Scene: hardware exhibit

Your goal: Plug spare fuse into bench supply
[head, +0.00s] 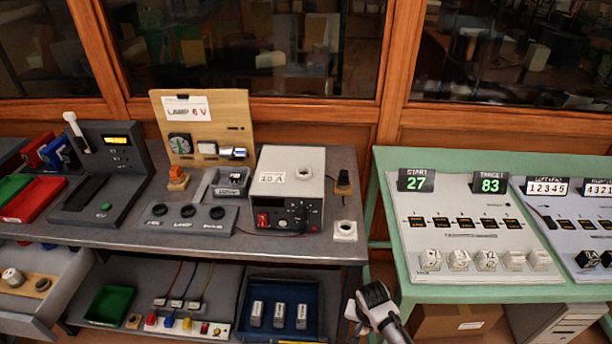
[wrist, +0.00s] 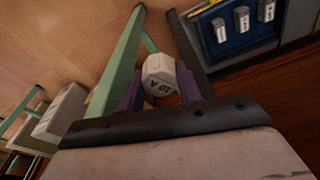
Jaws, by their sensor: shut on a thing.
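The bench supply (head: 278,217) is a grey box with a white top and a "10 A" label. It stands at the right part of the grey bench in the head view. A round opening (head: 304,172) shows on its top. My gripper (wrist: 158,85) is shut on a white fuse (wrist: 158,72) marked "10 A", between its purple pads in the wrist view. In the head view my gripper (head: 362,308) is low, in front of the gap between the two tables, below and right of the supply. The fuse's lower end is hidden.
A blue tray (head: 246,292) with several white blocks lies on the lower shelf; it also shows in the wrist view (wrist: 240,42). A small white square piece (head: 345,231) sits at the grey bench's right corner. The green table (head: 480,293) stands close on the right.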

